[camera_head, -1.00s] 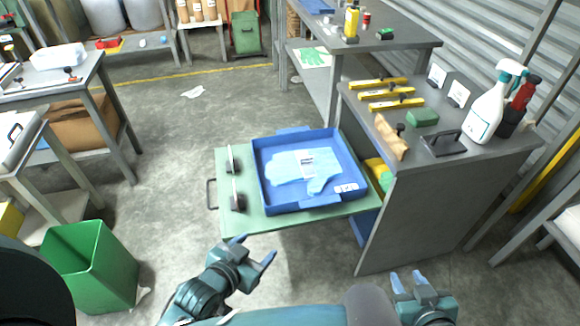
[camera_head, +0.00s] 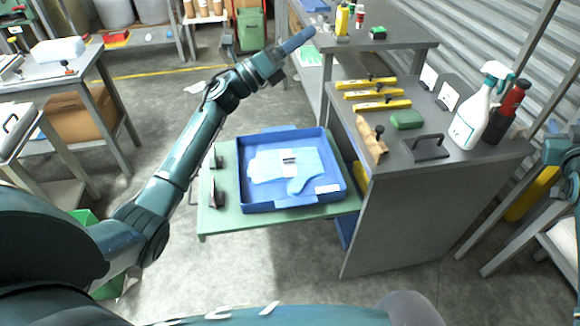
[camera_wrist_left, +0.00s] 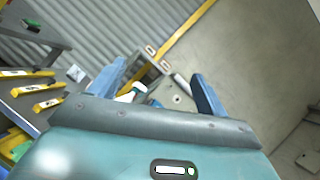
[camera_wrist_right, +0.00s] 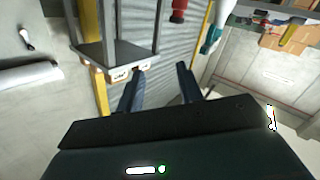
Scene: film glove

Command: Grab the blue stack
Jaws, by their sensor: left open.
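My left gripper (camera_wrist_left: 160,80) is open and empty. In the head view my left arm crosses left of the tray, and its gripper is raised beyond the tray, over the back of the room. My right gripper (camera_wrist_right: 160,68) has its fingers apart with nothing between them. In the head view only part of my right arm shows at the right edge.
A table (camera_head: 85,84) stands at left.

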